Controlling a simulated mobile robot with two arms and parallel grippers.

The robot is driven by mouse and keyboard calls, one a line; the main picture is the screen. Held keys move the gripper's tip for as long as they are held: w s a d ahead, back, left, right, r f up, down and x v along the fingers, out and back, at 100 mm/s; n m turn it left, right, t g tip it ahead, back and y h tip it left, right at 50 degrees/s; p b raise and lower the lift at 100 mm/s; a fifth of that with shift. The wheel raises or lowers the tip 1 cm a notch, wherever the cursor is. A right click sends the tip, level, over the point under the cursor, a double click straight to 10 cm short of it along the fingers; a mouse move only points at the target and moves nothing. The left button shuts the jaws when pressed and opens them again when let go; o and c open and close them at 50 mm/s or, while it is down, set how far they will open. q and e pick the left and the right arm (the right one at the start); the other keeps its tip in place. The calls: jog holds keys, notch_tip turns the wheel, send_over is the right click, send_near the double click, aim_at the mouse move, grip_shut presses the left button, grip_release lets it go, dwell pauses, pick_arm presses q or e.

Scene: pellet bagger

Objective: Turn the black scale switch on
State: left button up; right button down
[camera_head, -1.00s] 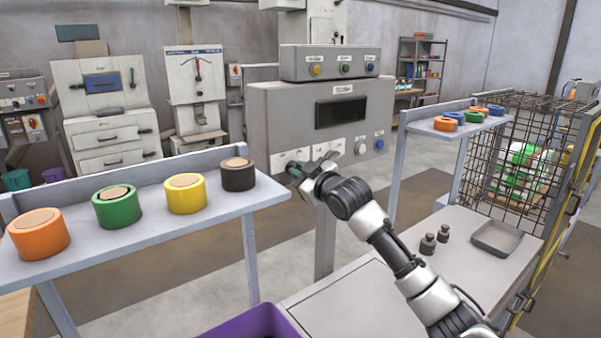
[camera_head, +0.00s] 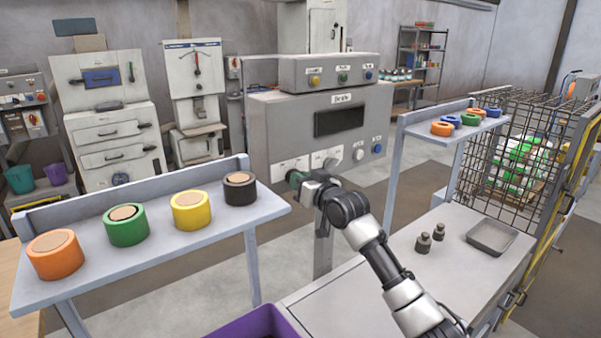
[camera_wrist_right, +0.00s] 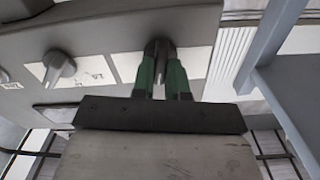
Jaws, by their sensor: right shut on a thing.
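The grey scale box (camera_head: 270,120) has a dark display and a lower front row of white plates and knobs. My right gripper (camera_head: 293,179) is at the leftmost white plate of that row. In the right wrist view its green fingers (camera_wrist_right: 162,70) are shut on the black scale switch (camera_wrist_right: 168,74), a small dark lever in front of a white plate. Only a little of the switch shows between the fingers, so its exact setting is hard to tell. My left gripper is not in view.
A grey round knob (camera_wrist_right: 58,68) is beside the switch in the right wrist view. A shelf (camera_head: 160,240) with orange, green, yellow and black rolls stands at the left. A table (camera_head: 400,285) with two weights (camera_head: 430,240) and a grey tray (camera_head: 492,237) is at the right.

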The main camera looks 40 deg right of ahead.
jog(key=m+p, duration=0.2)
jog(key=m, duration=0.1)
jog(key=shift+m, duration=0.3)
dwell(0.5)
jog(key=c, duration=1.1)
grip_release()
jog(key=shift+c, duration=0.2)
jog(key=s+a+b, duration=0.1)
jog(key=s+b, duration=0.1)
jog(key=s, duration=0.8)
jog(key=shift+s+b, duration=0.3)
jog(key=shift+s, duration=0.1)
